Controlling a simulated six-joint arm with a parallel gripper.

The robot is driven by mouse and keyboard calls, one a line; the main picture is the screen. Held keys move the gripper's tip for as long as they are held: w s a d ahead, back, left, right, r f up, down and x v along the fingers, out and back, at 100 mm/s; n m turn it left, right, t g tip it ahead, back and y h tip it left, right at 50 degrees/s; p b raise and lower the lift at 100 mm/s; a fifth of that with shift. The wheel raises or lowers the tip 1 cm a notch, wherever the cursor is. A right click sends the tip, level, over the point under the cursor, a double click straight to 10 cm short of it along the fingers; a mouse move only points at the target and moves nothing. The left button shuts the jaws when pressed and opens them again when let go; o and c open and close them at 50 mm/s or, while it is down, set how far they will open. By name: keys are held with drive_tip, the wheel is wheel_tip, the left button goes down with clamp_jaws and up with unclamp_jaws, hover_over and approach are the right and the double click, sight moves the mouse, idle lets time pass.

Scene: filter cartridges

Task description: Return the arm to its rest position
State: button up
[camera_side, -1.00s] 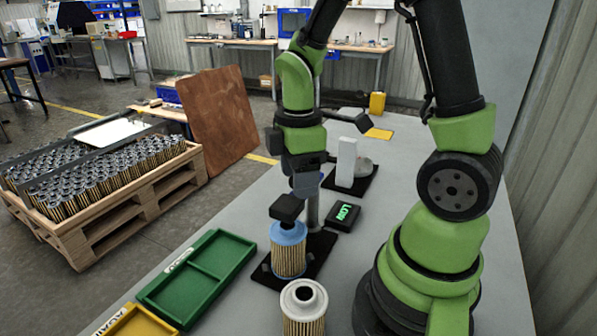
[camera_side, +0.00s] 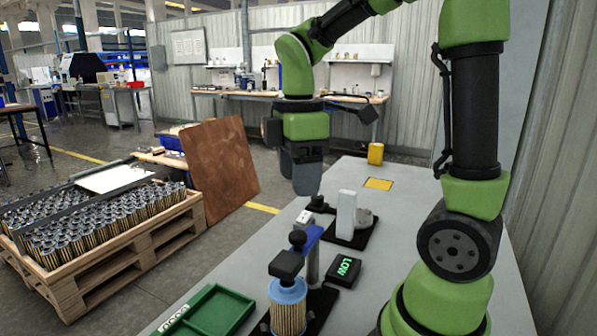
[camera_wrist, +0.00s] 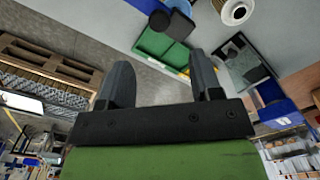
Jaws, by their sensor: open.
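My gripper (camera_side: 303,178) hangs in the air above the bench, well clear of the test stand, with fingers pointing down. In the wrist view its two fingers (camera_wrist: 160,75) stand apart with nothing between them. A blue-topped pleated filter cartridge (camera_side: 288,309) stands upright under the black press head (camera_side: 286,265) of the stand. A black display box (camera_side: 344,270) beside it reads "LOW" in green. A white-ended cartridge (camera_wrist: 235,11) shows at the top of the wrist view; it is outside the side view.
A green tray (camera_side: 237,309) lies at the bench's near left edge. A second fixture with a white upright block (camera_side: 346,215) stands behind the display. A yellow container (camera_side: 375,153) is at the back. A pallet (camera_side: 108,262) of cartridges and a brown board (camera_side: 238,187) stand on the floor left.

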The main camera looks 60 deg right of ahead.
idle(0.3)
drive_tip(key=s+a+r+m+t+y, duration=0.2)
drive_tip(key=s+a+r+m+t, duration=0.2)
drive_tip(key=m, duration=0.9)
drive_tip(key=s+a+t, duration=0.3)
drive_tip(key=shift+s+a+r, duration=0.3)
idle(1.6)
